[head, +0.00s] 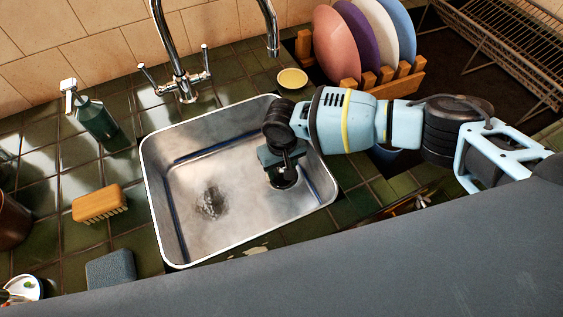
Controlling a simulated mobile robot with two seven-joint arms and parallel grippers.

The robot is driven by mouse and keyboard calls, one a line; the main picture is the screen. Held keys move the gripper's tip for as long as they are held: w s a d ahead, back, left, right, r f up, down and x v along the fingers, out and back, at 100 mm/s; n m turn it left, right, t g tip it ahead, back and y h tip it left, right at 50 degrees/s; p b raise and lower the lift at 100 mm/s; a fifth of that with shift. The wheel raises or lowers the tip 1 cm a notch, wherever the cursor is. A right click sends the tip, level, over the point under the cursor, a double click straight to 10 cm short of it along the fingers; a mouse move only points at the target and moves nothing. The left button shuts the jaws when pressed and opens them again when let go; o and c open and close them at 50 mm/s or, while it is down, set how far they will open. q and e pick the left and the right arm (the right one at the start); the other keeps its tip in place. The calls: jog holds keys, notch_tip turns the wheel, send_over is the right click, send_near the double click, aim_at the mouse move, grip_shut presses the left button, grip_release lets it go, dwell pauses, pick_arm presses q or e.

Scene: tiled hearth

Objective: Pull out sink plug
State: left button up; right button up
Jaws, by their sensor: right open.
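The metal sink (228,150) is set into the green tiled counter, with its whole basin floor in view apart from the part behind my right arm. The drain area (211,203) is a mottled dark and bright patch at the left of the basin floor. I cannot make out a separate plug there. My right gripper (283,178) is open and points down over the right side of the basin, to the right of the drain and apart from it. Its fingertips are dark and hard to make out. My left gripper is not in view.
A chrome faucet (178,62) arches behind the sink. A green soap bottle (97,122), wooden brush (100,204) and grey sponge (111,269) stand at left. A yellow dish (292,79) and rack of colored plates (336,45) are behind my right arm. The basin's left half is clear.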

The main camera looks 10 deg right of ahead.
grip_shut()
jog(key=c, duration=0.8)
grip_release()
grip_shut()
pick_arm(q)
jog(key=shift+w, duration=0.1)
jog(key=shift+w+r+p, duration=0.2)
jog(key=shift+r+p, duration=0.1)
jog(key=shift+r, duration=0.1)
pick_arm(e)
jog(key=shift+r, duration=0.35)
